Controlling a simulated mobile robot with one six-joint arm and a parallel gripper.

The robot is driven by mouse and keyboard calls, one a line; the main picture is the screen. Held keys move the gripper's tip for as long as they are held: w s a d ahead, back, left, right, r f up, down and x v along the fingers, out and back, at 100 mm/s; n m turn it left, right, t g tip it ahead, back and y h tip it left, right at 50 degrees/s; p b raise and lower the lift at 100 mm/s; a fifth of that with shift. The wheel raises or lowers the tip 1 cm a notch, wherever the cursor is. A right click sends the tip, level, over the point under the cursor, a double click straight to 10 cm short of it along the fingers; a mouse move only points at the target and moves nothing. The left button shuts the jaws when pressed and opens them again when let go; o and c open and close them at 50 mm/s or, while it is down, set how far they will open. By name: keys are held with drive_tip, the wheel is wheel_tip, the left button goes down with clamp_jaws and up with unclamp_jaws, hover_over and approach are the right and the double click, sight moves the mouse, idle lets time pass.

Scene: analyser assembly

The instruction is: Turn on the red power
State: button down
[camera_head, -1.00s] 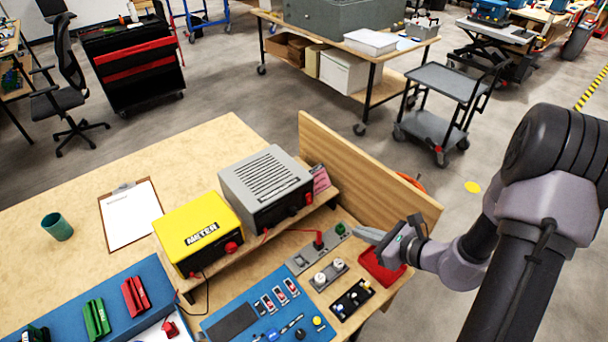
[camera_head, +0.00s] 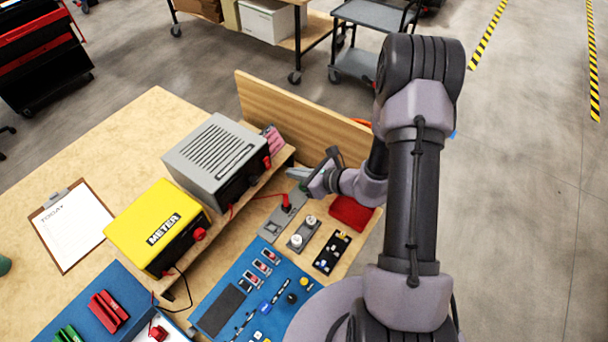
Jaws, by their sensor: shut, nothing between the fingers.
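A red upright control (camera_head: 286,202) stands on a grey panel (camera_head: 270,226) at the right side of the workbench, with a red lead running left from it. I cannot read any power label. My gripper (camera_head: 291,173) is shut and empty, just beyond the red control in the picture. Its fingers point left and cover the far end of the panel. I cannot tell whether they touch anything. The yellow meter (camera_head: 150,222) has a red knob (camera_head: 200,234), and the grey vented box (camera_head: 215,155) has red parts on its front.
A wooden back board (camera_head: 290,112) stands behind.

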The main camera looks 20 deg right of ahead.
sight(270, 167)
drive_tip(key=x, duration=0.4)
drive_tip(key=r+x, duration=0.1)
drive_tip(key=x, duration=0.2)
drive_tip(key=shift+w+a+b, duration=0.2)
drive_tip(key=shift+w+b, duration=0.05)
drive_tip(key=shift+b, duration=0.15)
drive_tip(key=shift+w+f, duration=0.15)
drive_tip(key=shift+f, duration=0.05)
drive_tip(key=shift+s+r+b, duration=0.2)
drive_tip(key=shift+s+b, duration=0.1)
drive_tip(key=shift+w, duration=0.25)
drive_tip(key=shift+r+p, duration=0.5)
drive_tip(key=shift+r, duration=0.25)
drive_tip(key=shift+s+d, duration=0.1)
